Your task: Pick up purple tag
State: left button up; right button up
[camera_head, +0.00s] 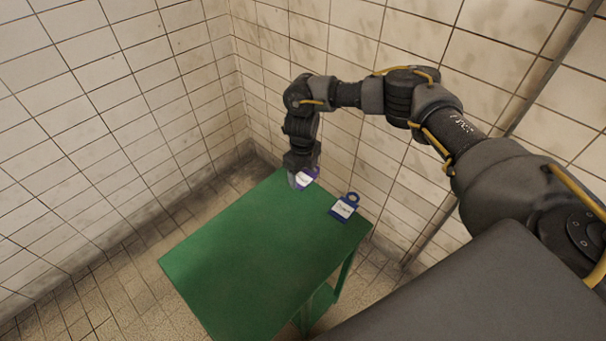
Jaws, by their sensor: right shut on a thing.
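A purple tag (308,176) with a white label is at the far end of the green table (245,265). My right gripper (298,178) points down at that end and is shut on the purple tag. The gripper covers part of the tag's left side. I cannot tell whether the tag touches the tabletop or is a little above it. My left gripper is not in the view.
A blue tag (344,208) with a white label and a ring at its top lies near the table's right edge, apart from my gripper. Tiled walls (120,95) close in behind and left of the table. The table's near part is bare.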

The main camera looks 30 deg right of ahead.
aim_at(302, 179)
jog(key=shift+r, duration=0.45)
jog(key=r, duration=0.2)
jog(key=shift+s+a+r+b, duration=0.15)
jog(key=shift+s+r+b, duration=0.05)
jog(key=shift+r+b, duration=0.15)
jog(key=s+a+r, duration=0.2)
jog(key=s+r, duration=0.2)
jog(key=s, duration=0.2)
jog(key=s+a+r+b, duration=0.1)
jog(key=s+a+r, duration=0.1)
jog(key=s+r, duration=0.3)
jog(key=shift+s+a+r, duration=0.2)
jog(key=shift+s+a, duration=0.1)
jog(key=shift+s, duration=0.6)
